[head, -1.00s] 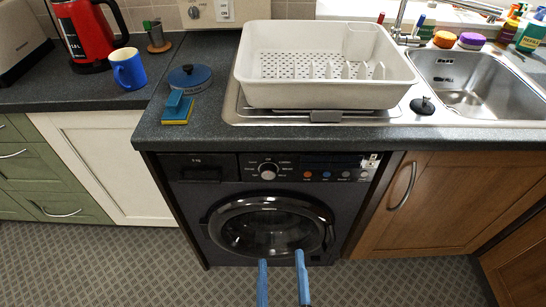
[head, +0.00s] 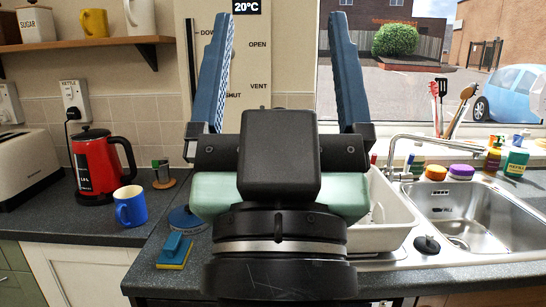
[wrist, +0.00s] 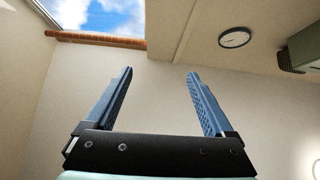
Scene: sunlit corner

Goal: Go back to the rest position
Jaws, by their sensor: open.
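My gripper (head: 281,85) stands upright in the middle of the head view, in front of the counter and close to the camera. Its two blue fingers are wide apart and point up, with nothing between them. My gripper and wrist hide much of the white dish rack (head: 393,213) and part of the round blue-lidded tin (head: 186,219).
The counter holds a red kettle (head: 97,163), a blue mug (head: 130,206), a toaster (head: 27,168) and a blue-and-yellow scrubber (head: 174,250). A steel sink (head: 478,225) lies at right. A shelf (head: 85,44) with mugs hangs at upper left. Air around the fingers looks free.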

